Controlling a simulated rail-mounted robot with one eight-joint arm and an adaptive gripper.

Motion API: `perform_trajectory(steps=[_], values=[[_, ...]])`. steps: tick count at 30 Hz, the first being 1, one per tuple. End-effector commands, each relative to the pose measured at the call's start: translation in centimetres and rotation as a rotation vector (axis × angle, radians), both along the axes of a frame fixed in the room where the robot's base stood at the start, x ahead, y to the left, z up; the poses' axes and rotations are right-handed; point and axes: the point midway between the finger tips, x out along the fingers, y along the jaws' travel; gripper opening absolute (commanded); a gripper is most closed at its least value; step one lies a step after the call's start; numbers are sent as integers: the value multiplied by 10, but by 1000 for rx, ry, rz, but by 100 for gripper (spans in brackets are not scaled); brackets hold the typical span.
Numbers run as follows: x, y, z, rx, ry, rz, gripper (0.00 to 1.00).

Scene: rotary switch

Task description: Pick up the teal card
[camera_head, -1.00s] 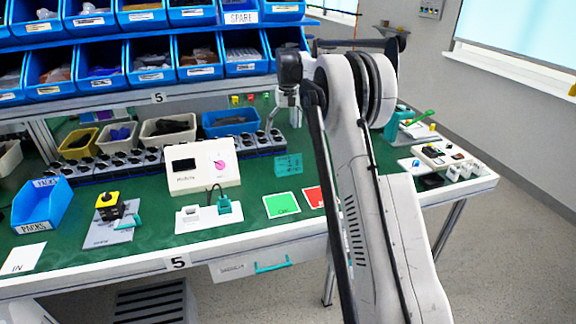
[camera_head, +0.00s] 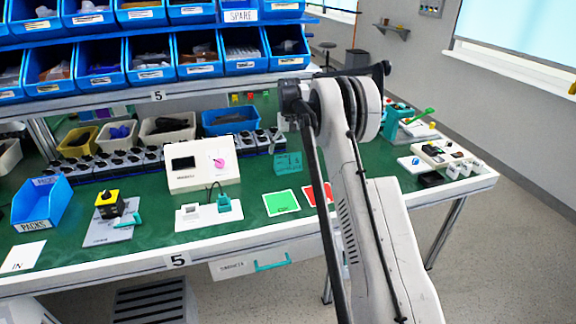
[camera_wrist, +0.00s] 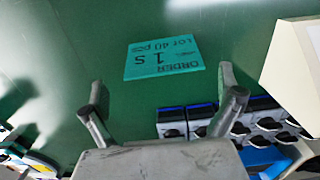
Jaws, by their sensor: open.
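The teal card (camera_head: 288,163) lies on the green bench top, right of the white box with the pink knob. In the wrist view the teal card (camera_wrist: 163,57) shows with dark printing, "ORDER" and "Lot 40 pcs", upside down. My gripper (camera_wrist: 160,100) is open and empty, its two fingers apart. The card lies beyond the fingertips, roughly centred between them, and nothing touches it. In the head view the gripper is largely hidden by my arm.
The white box (camera_head: 203,166) stands left of the card. A row of black rotary switches (camera_wrist: 240,125) lies close to the gripper. A green card (camera_head: 281,203) and a red card (camera_head: 320,194) lie nearer the front edge. Bare green bench surrounds the card.

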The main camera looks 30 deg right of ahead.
Motion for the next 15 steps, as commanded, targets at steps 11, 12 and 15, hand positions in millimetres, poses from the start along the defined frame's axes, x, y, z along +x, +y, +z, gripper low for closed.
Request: perform_trajectory(steps=[11, 12, 15], values=[[3, 3, -45, 0, 0, 0, 100], [3, 3, -47, 0, 0, 0, 100], [3, 3, -48, 0, 0, 0, 100]])
